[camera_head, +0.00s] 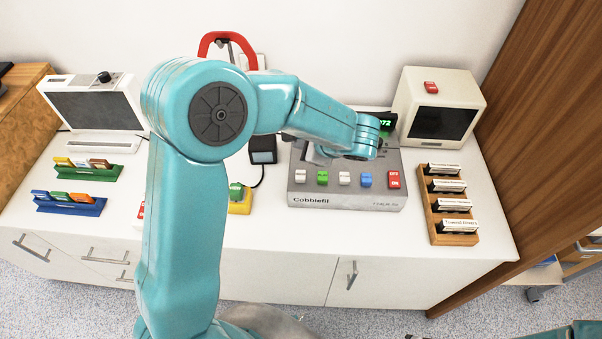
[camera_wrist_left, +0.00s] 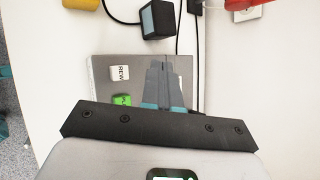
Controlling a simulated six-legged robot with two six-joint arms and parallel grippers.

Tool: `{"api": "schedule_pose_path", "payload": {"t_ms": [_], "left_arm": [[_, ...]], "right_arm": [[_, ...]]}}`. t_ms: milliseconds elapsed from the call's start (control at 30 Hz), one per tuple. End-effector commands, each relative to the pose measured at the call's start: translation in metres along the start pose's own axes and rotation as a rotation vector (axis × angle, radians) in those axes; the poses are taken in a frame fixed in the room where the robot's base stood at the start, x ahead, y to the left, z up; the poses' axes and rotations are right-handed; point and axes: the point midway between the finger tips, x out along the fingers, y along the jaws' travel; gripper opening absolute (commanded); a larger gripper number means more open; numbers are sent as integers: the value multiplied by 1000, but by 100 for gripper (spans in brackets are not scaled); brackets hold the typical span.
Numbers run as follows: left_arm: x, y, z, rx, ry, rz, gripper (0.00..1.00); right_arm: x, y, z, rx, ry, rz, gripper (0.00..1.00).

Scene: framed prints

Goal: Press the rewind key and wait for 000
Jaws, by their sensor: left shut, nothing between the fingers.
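The grey Cobblefil tape unit (camera_head: 345,199) sits on the white counter, with a row of coloured keys along its front. The white rewind key (camera_head: 300,176) is leftmost; in the left wrist view it reads REW (camera_wrist_left: 119,73), beside a green key (camera_wrist_left: 122,100). A green counter display (camera_head: 386,123) is partly hidden by my left arm; the visible digits look like 072. My left gripper (camera_wrist_left: 163,66) is shut and empty, its fingertips over the unit's top, to the right of the REW key in the wrist view.
A cream monitor (camera_head: 440,105) and a wooden rack of labelled cartridges (camera_head: 434,232) stand to the right. A small black box (camera_head: 263,151) with a cable and a yellow box (camera_head: 240,205) stand left of the unit. A red handle (camera_head: 205,43) rises behind my arm.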

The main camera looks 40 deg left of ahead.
Motion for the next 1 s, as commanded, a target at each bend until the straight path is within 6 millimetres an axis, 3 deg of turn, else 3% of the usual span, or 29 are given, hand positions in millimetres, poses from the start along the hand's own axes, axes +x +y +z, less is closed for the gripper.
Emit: {"api": "schedule_pose_path", "payload": {"t_ms": [467, 600, 1000], "left_arm": [[42, 31, -30, 3, -1, 3, 0], [56, 41, -41, 0, 0, 1, 0], [60, 44, -44, 0, 0, 1, 0]], "right_arm": [[35, 13, -1, 0, 0, 0, 43], [53, 19, -1, 0, 0, 0, 43], [58, 21, -1, 0, 0, 0, 43]]}}
